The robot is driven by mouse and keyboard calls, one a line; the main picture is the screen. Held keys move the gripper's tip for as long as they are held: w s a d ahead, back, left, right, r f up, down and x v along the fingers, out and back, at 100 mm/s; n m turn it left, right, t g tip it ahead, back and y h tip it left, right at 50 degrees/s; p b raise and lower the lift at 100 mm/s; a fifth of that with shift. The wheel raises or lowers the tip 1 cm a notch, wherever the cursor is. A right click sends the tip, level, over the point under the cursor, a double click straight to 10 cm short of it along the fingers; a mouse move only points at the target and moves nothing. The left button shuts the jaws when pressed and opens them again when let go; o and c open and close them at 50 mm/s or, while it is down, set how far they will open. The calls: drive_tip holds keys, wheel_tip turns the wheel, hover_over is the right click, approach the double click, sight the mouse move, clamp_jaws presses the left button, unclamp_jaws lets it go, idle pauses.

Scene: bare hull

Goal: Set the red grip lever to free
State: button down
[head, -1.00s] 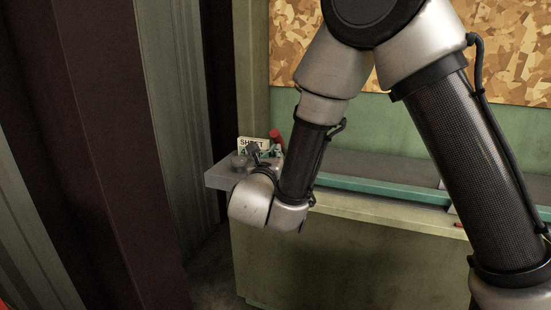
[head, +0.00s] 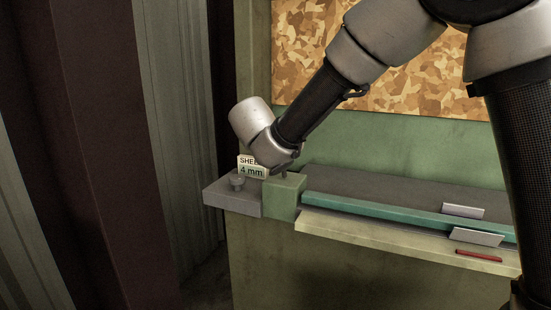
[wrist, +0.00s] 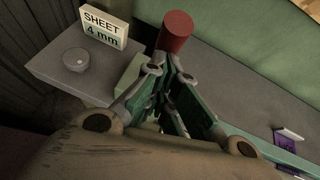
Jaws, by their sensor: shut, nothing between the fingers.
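The red grip lever (wrist: 176,32) shows in the wrist view as a red cylinder at the top middle, just beyond my fingertips. In the head view it is hidden behind my wrist. My gripper (wrist: 165,66) is shut and empty, its fingers pointing at the lever's lower part. I cannot tell whether they touch it. A pale green block (head: 284,198) stands below my wrist in the head view, and part of it shows beside the fingers in the wrist view. The lever's lower end is hidden by the fingers.
A sign reading "SHEET 4 mm" (wrist: 102,25) and a round grey knob (wrist: 76,60) are on the grey ledge (head: 232,199) to the left. A teal rail (head: 375,207), two pale plates (head: 462,211) and a red strip (head: 478,256) are to the right.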

drive_tip(key=shift+w+d+r, duration=0.25)
drive_tip(key=shift+w+r, duration=0.1)
drive_tip(key=shift+w, duration=0.35)
drive_tip(key=shift+w+d+r, duration=0.25)
drive_tip(key=shift+w+r, duration=0.05)
drive_tip(key=shift+w, duration=0.35)
